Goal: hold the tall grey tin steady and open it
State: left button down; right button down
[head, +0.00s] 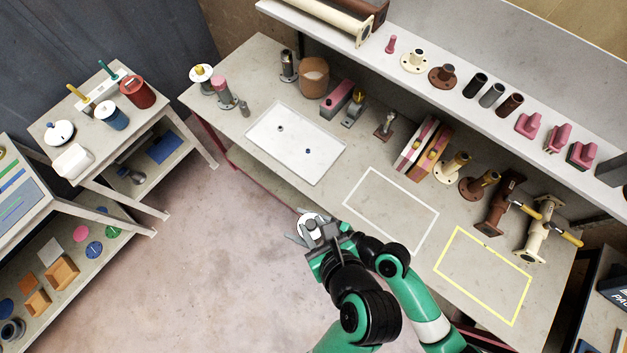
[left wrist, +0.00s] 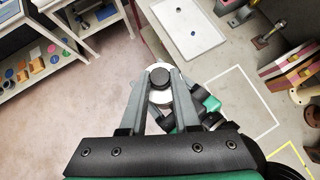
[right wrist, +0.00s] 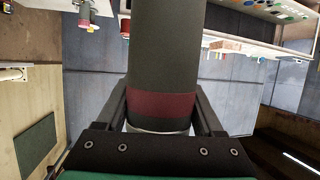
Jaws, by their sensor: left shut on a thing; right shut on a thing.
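The tall grey tin (right wrist: 165,45) fills the middle of the right wrist view. It is a dark grey cylinder with a dark red band (right wrist: 162,103) and a pale rim below it in the picture. My right gripper (right wrist: 160,112) is shut on the tin, one finger on each side. The tin's pale round lid (left wrist: 158,97) with a black knob (left wrist: 160,79) shows in the left wrist view. My left gripper (left wrist: 160,73) is shut on the knob from above. In the head view the lid (head: 307,222) shows partly behind my left gripper; the tin's body is hidden there.
The tin is held over open floor in front of the bench (head: 264,85). On the bench are a white tray (head: 265,135), white and yellow outlines, and several pipe fittings. A side table (head: 85,150) with tins stands at the left. The floor between is clear.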

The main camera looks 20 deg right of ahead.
aim_at(313, 229)
pick_arm(q)
jog(key=shift+r, duration=0.35)
jog(key=shift+r, duration=0.1)
jog(key=shift+r, duration=1.9)
